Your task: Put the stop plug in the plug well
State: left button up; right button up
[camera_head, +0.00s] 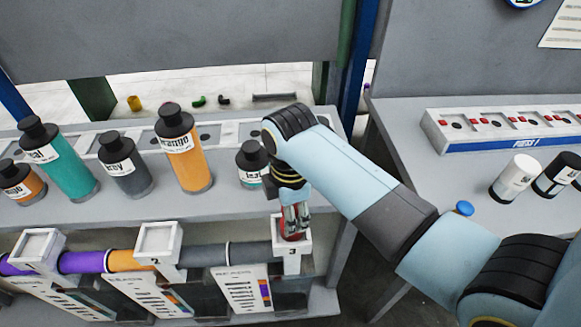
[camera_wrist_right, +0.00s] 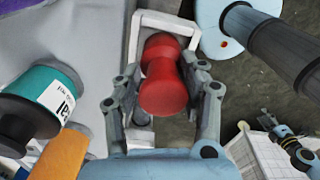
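The red stop plug (camera_head: 291,236) is spool-shaped and shows clearly in the camera_wrist_right view (camera_wrist_right: 163,75). My right gripper (camera_head: 295,222) points down over the white square well marked 3 (camera_head: 291,256), with its fingers on both sides of the plug. They look closed on it. The plug is at the mouth of the well; how deep it sits is hidden. The white rim also shows behind the plug in the camera_wrist_right view (camera_wrist_right: 166,22). What seems to be my left gripper (camera_wrist_right: 264,119) is small at the lower right there, its opening unclear.
White wells 1 (camera_head: 38,246) and 2 (camera_head: 158,241) stand along a coloured pipe (camera_head: 203,254). Several black-capped bottles, including an orange one (camera_head: 184,158), stand on the shelf behind. A side table (camera_head: 408,121) at right holds a button panel (camera_head: 505,128) and two bottles.

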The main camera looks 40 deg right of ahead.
jog(key=shift+o, duration=1.1)
pick_arm(q)
jog(key=shift+s, duration=0.4)
jog(key=shift+w+d, duration=0.1)
pick_arm(e)
jog(key=shift+r, duration=0.1)
jog(key=shift+r, duration=0.15)
notch_tip(320, 180, up, 12)
jog(key=shift+f+b, duration=0.1)
jog(key=shift+b, duration=0.55)
pick_arm(q)
jog(key=shift+w+f, duration=0.3)
jog(key=shift+f, duration=0.35)
